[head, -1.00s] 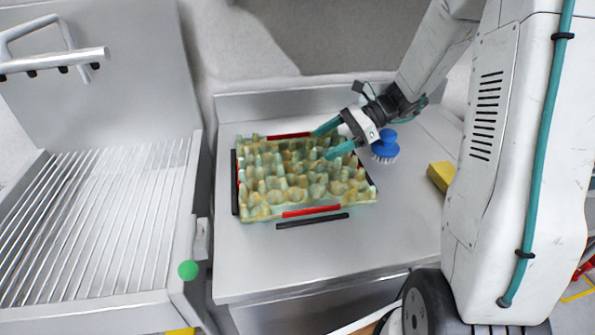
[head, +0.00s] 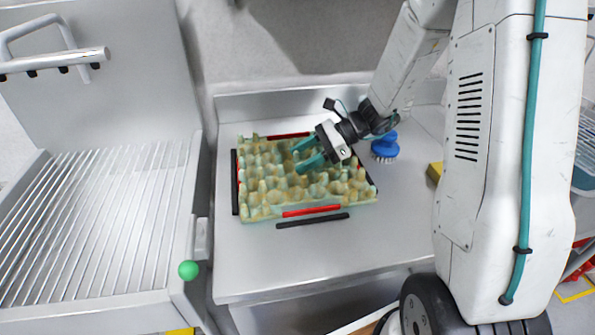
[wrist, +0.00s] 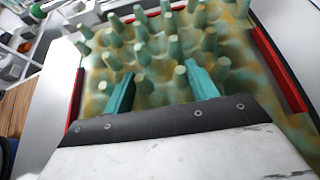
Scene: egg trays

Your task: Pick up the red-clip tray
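The red-clip tray (head: 262,208) is a yellow-green egg tray with several raised posts, lying flat on the metal counter. A red clip (head: 312,211) runs along its front edge, and another red clip (head: 288,135) is at the back edge. My gripper (head: 303,156) is over the middle-right of the tray with its teal fingers apart. In the wrist view the gripper (wrist: 163,84) is open above the posts, with the tray (wrist: 236,45) filling the space below. Red clips show at both sides there. I cannot tell whether the fingertips touch the posts.
A black bar (head: 313,221) lies in front of the tray and another (head: 235,182) at its left. A blue brush (head: 385,146) and a yellow block (head: 435,173) are to the right. A ribbed metal drainer (head: 90,220) is at the left. The counter (head: 300,265) is clear in front.

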